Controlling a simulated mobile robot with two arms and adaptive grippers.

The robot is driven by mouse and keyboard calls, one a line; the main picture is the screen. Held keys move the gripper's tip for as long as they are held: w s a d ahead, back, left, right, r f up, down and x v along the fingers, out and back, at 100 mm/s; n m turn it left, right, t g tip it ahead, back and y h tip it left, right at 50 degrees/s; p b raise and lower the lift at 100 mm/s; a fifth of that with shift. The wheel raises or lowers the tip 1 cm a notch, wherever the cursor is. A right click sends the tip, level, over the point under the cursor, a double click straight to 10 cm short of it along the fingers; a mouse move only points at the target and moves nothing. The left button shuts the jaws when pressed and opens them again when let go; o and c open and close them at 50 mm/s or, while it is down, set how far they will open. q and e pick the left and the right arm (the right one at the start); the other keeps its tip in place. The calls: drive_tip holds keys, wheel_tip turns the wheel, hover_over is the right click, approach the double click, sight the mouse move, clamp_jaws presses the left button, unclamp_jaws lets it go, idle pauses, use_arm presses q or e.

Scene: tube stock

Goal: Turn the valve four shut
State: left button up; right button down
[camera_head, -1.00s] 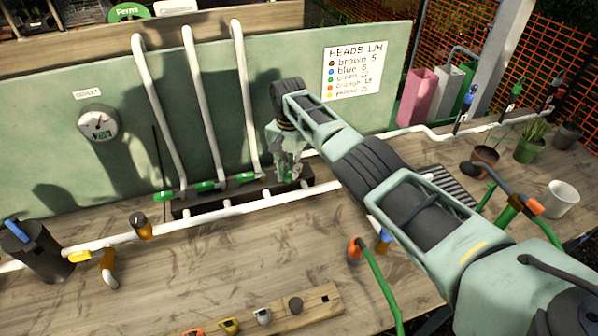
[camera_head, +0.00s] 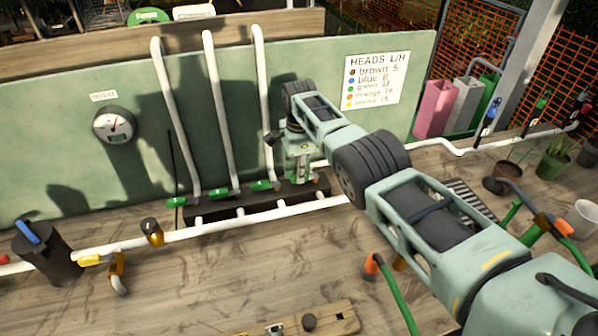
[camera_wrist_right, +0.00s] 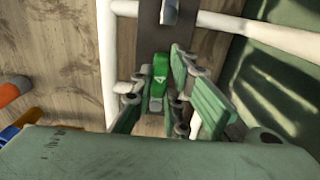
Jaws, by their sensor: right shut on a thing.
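Valve four's green handle (camera_wrist_right: 160,70), marked with a 4, shows in the right wrist view between the fingers of my right gripper (camera_wrist_right: 156,90). The fingers are shut on the handle. In the head view my right gripper (camera_head: 302,178) points down at the right end of the dark manifold block (camera_head: 238,208) and hides valve four there. Three other green valve handles stand along the block: the left one (camera_head: 177,202), the middle one (camera_head: 221,194) and the right one (camera_head: 263,186), at the feet of white pipes. My left gripper is not in view.
A green backboard (camera_head: 60,150) with a round gauge (camera_head: 114,124) and a colour list sign (camera_head: 376,80) rises behind the block. A white pipe (camera_head: 250,219) runs in front of it. A dark canister (camera_head: 45,252) stands at left.

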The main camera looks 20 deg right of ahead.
drive_tip(key=shift+w+r, duration=0.1)
idle(0.4)
drive_tip(key=c, duration=1.7)
unclamp_jaws()
wheel_tip(320, 180, up, 12)
drive_tip(key=shift+f, duration=0.1)
